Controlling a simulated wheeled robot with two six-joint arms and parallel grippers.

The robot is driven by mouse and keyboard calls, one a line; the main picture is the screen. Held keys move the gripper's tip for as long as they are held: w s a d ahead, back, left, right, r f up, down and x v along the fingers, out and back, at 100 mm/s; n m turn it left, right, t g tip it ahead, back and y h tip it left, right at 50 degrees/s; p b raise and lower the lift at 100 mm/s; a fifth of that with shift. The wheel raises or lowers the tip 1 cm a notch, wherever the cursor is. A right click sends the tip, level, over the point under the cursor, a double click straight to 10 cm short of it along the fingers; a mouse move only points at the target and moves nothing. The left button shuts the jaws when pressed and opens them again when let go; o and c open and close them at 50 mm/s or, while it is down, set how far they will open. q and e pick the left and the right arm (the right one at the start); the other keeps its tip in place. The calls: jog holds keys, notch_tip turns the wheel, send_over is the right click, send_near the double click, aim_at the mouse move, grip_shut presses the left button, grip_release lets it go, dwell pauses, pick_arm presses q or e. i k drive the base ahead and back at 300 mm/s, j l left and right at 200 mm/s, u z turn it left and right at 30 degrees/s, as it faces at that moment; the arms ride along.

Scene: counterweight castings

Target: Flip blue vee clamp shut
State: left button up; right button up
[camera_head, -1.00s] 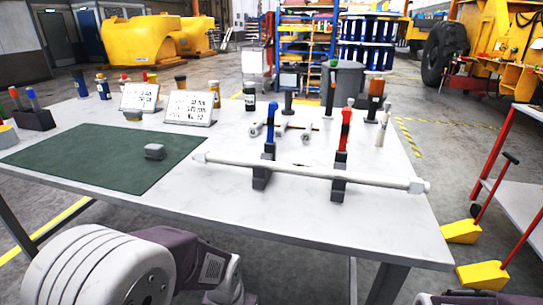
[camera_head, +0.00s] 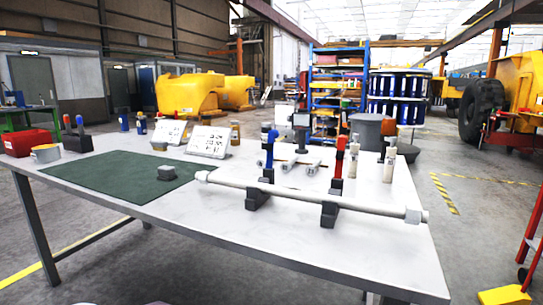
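The blue vee clamp (camera_head: 270,150) stands on the table, its blue handle upright above a dark block. The red vee clamp (camera_head: 339,157) stands to its right, its red handle also upright. A long white pipe (camera_head: 300,197) lies across the dark blocks of both clamps, with a fitting at each end. Neither of my grippers shows in the head view; only a small pale part of mine shows at the bottom edge.
The white table (camera_head: 200,225) has clear room in front of the pipe. A green mat (camera_head: 125,178) with a small grey block (camera_head: 158,172) lies on the left. Sign cards (camera_head: 208,141), bottles and pale fittings stand towards the back. A red bin (camera_head: 26,142) is at the far left.

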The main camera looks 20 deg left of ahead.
aim_at(274, 134)
jog(key=l+u, duration=0.2)
jog(key=l, duration=0.25)
jog(key=k+l+u, duration=0.2)
jog(key=l, duration=0.2)
jog(key=l+u, duration=0.2)
jog(key=l, duration=0.25)
jog(key=k+l+u, duration=0.2)
jog(key=l, duration=0.15)
jog(key=k+l+u, duration=0.2)
jog(key=l, duration=0.2)
jog(key=i+l+u, duration=0.25)
jog(key=l, duration=0.2)
jog(key=l+u, duration=0.3)
jog(key=l, duration=0.2)
jog(key=i+l+u, duration=0.25)
jog(key=l, duration=0.25)
jog(key=l+u, duration=0.25)
jog(key=l, duration=0.25)
jog(key=i+l+u, duration=0.2)
jog(key=l+u, duration=0.2)
jog(key=l, duration=0.3)
jog(key=i+l+u, duration=0.1)
jog(key=l+u, duration=0.3)
jog(key=l, duration=0.3)
jog(key=l+u, duration=0.35)
jog(key=l, duration=0.4)
